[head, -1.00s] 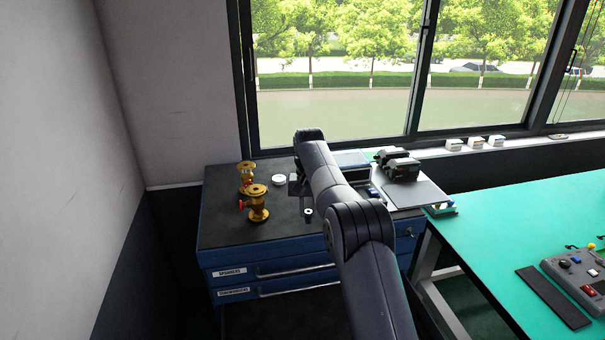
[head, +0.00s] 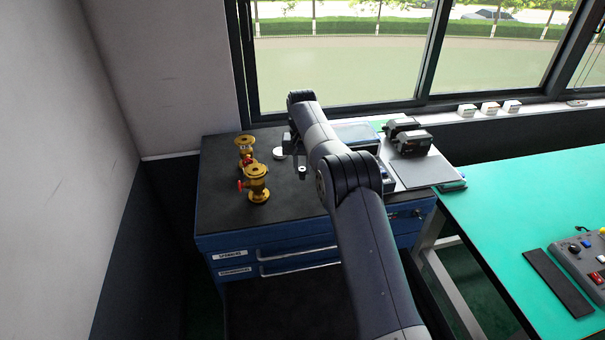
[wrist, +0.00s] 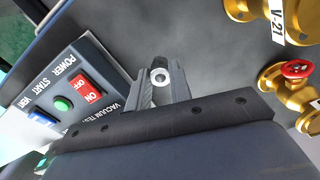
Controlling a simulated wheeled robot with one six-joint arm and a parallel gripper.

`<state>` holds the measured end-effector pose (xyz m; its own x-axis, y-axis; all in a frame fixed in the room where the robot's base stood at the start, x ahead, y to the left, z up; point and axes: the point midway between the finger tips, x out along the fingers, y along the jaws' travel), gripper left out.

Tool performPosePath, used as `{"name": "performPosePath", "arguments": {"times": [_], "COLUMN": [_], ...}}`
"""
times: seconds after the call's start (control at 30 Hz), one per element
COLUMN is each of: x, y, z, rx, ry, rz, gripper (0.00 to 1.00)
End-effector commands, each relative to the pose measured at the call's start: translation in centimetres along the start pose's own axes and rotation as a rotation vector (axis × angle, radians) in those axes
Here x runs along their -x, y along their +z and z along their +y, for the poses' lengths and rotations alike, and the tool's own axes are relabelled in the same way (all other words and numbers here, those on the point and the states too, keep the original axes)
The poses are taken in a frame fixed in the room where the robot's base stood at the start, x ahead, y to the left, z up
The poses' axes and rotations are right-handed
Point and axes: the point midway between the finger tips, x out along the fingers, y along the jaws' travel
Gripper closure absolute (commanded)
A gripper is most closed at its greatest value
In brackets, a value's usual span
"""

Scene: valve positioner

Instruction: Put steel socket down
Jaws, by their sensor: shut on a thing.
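My gripper (wrist: 160,88) is shut on the steel socket (wrist: 160,75), a small grey ring-ended cylinder between the fingertips in the wrist view. The dark top (head: 285,210) of the blue cabinet lies beneath them. In the head view my gripper (head: 301,165) is small, beside my forearm, over the cabinet top to the right of the brass valves. The socket (head: 302,171) shows there only as a small bright end. I cannot tell its gap to the surface.
Two brass valves with red handles (head: 257,185) (head: 245,149) stand at left. A vacuum test box (wrist: 75,100) with switches is close left of my gripper in the wrist view. The cabinet's front left top is clear.

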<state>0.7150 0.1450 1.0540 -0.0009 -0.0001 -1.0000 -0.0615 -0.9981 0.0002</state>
Motion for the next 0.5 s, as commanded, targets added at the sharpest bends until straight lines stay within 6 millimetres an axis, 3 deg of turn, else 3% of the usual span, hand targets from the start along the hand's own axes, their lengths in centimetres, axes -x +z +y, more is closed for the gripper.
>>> {"name": "performPosePath", "arguments": {"times": [0.3,0.5], "x": [-3.7,-3.9], "y": [0.0,0.0], "z": [0.0,0.0], "rx": [0.000,0.000], "ry": [0.000,0.000], "rz": [0.000,0.001], "gripper": [1.00,1.00]}}
